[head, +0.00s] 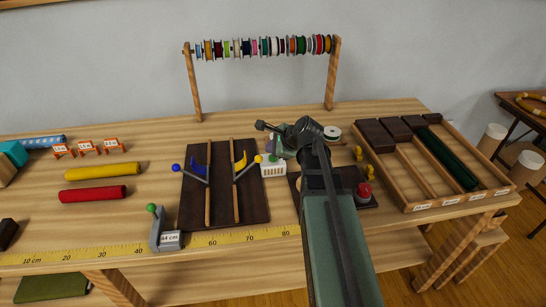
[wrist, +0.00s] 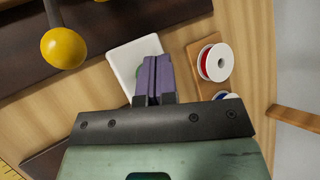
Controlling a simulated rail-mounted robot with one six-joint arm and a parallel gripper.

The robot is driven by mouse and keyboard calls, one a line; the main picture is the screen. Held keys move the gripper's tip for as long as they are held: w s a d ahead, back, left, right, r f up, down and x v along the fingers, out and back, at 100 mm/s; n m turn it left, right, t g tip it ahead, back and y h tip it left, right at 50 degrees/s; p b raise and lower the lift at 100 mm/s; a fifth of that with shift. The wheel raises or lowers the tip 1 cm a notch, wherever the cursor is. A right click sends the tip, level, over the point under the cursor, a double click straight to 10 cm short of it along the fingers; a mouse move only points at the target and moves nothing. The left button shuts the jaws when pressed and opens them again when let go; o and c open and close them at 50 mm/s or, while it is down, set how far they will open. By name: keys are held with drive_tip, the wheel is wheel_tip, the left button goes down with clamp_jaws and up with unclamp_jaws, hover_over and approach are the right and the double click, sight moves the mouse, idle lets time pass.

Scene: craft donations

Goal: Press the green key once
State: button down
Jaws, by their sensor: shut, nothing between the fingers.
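A small white box (head: 273,170) stands on the table at the right edge of the dark board. A green key (head: 272,158) sits on its top. In the wrist view, the white box (wrist: 122,65) lies just beyond the fingertips, and a sliver of the green key (wrist: 139,72) shows at their left. My gripper (wrist: 152,62) is shut and empty, its purple fingers together over the box. They cover most of the key. I cannot tell whether they touch it. In the head view, my arm hides most of the gripper.
The dark board (head: 223,212) bears blue and yellow levers. A yellow ball knob (wrist: 63,47) shows near the gripper. Spools (wrist: 216,62) stand on a wooden base to the right. A red button (head: 364,190) and wooden tray (head: 405,190) lie right of my arm. A spool rack (head: 191,85) stands behind.

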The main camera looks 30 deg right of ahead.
idle(0.8)
drive_tip(key=shift+f+b, duration=0.4)
drive_tip(key=shift+f+b, duration=0.5)
idle(0.4)
drive_tip(key=shift+r, duration=0.15)
drive_tip(key=shift+r+p, duration=0.8)
drive_tip(key=shift+p, duration=0.15)
wheel_tip(320, 180, up, 5)
drive_tip(key=p, duration=0.5)
drive_tip(key=shift+r, duration=0.1)
